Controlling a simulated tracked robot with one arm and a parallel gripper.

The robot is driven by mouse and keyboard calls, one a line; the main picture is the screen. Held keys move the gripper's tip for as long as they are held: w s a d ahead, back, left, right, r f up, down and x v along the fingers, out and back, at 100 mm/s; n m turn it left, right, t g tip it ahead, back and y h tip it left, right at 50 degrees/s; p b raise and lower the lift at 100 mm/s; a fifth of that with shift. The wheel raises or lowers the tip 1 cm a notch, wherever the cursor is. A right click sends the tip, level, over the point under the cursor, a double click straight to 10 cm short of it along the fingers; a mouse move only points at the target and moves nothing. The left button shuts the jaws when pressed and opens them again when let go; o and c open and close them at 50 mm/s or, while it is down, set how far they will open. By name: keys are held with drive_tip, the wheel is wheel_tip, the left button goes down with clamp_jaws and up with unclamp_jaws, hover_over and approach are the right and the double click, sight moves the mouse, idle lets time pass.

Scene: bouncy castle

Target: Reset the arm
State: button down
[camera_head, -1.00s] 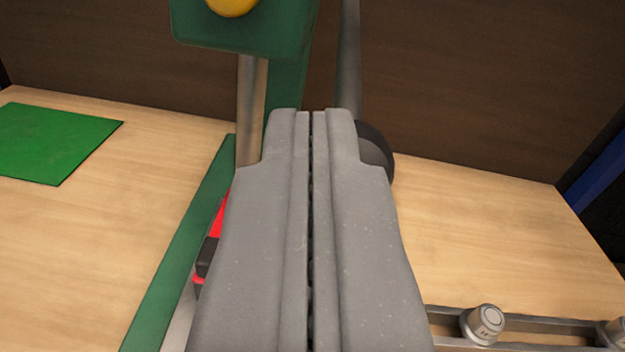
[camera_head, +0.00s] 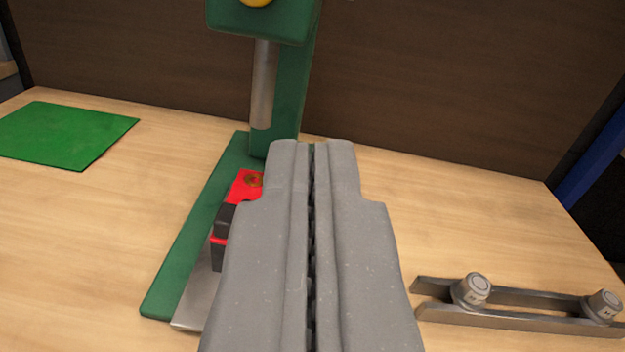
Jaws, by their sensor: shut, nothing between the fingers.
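My gripper (camera_head: 313,148) is in the middle of the head camera view, with its two grey fingers pressed together and nothing between them. It hangs above the wooden table in front of a green press-like stand (camera_head: 290,90). The fingers hide part of the stand's base and part of a red and black block (camera_head: 245,187) on it.
A green square mat (camera_head: 62,135) lies on the table (camera_head: 480,235) at the left. A metal rail piece with two round knobs (camera_head: 520,318) lies at the lower right. A dark brown wall (camera_head: 440,80) stands behind. The table's right side is mostly clear.

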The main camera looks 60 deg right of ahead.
drive_tip(key=w+a+r+n+t+y+p, duration=0.2)
drive_tip(key=w+a+r+y, duration=0.25)
drive_tip(key=a+r, duration=0.55)
drive_tip(key=w+a+r+n+t+y+p, duration=0.25)
drive_tip(key=w+a+r, duration=0.25)
drive_tip(key=a, duration=0.8)
drive_tip(key=s+a+r+n+y+p, duration=0.1)
drive_tip(key=s+a+r+n+y, duration=0.1)
drive_tip(key=a+r, duration=0.5)
drive_tip(key=s+a+r+n+y+p, duration=0.1)
drive_tip(key=s+a+r+n+y, duration=0.1)
drive_tip(key=s+a+r+y, duration=0.3)
wheel_tip(320, 180, up, 4)
drive_tip(key=shift+s+a+r, duration=0.25)
drive_tip(key=shift+s+a, duration=0.6)
drive_tip(key=shift+a, duration=0.1)
